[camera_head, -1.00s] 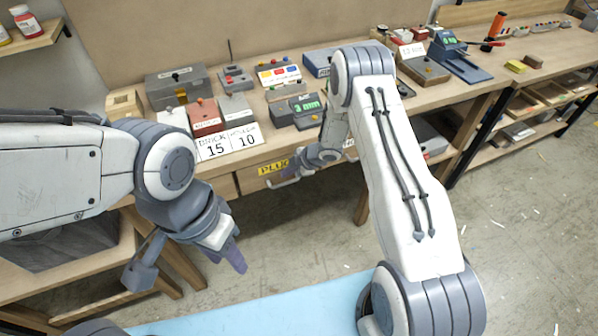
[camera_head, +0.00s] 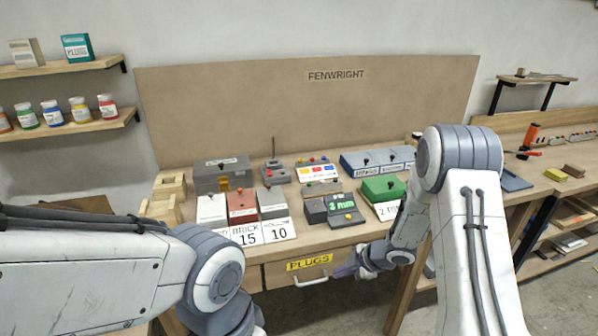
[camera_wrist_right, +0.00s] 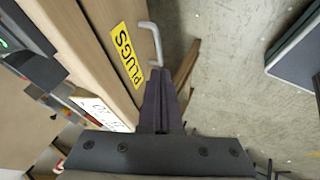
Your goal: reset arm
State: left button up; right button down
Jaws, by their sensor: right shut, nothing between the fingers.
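My right gripper (camera_head: 343,271) is in front of the workbench, just right of the white handle (camera_head: 312,281) of the drawer labelled PLUGS (camera_head: 270,274). In the right wrist view its dark fingers (camera_wrist_right: 160,75) are pressed together with nothing between them. The drawer handle (camera_wrist_right: 152,42) is close beyond the fingertips, and I cannot tell whether they touch. The drawer looks shut. My left arm comes in from the left, and its gripper is below the picture edge.
The workbench (camera_head: 300,238) carries several labelled boxes with knobs, including a green one (camera_head: 383,187) and a red-brown one (camera_head: 242,205). A board marked FENWRIGHT (camera_head: 300,115) stands behind. Shelves with bottles (camera_head: 65,125) hang at the left. The floor (camera_wrist_right: 235,75) right of the drawer is open.

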jog(key=s+a+r+m+h, duration=0.3)
jog(key=r, duration=0.4)
jog(key=s+a+r+m+h, duration=0.2)
jog(key=a+r+m, duration=0.1)
jog(key=r, duration=0.4)
jog(key=s+a+r+m+g, duration=0.1)
jog(key=s+a+r, duration=0.1)
jog(key=s, duration=0.6)
jog(key=s+a+r+m+g, duration=0.1)
jog(key=s+r+m+g, duration=0.1)
jog(key=s, duration=0.7)
jog(key=s+a+r+m+g, duration=0.1)
jog(key=s+a+r+m, duration=0.1)
jog(key=s, duration=0.7)
jog(key=shift+s+a+g+y, duration=0.2)
jog(key=shift+a+g+y, duration=0.1)
jog(key=shift+a+g, duration=0.1)
